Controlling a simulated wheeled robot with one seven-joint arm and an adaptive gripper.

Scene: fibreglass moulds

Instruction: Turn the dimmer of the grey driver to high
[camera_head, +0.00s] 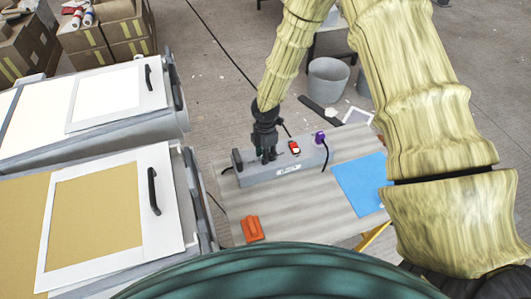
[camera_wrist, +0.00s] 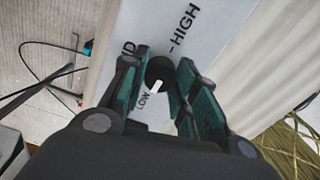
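The grey driver (camera_head: 305,162) is a long box on the workbench. In the wrist view its pale face (camera_wrist: 140,25) carries the words LOW and HIGH. The black dimmer knob (camera_wrist: 159,70) has a white pointer mark on the side toward LOW. My gripper (camera_head: 266,158) points down over the left half of the driver. In the wrist view my gripper (camera_wrist: 162,60) has its two green fingers on either side of the knob, close to it. I cannot tell whether they touch it.
An orange block (camera_head: 252,228) and a blue sheet (camera_head: 360,183) lie on the bench (camera_head: 300,215). Framed panels on carts (camera_head: 95,220) stand at left; a grey bucket (camera_head: 328,79) stands behind.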

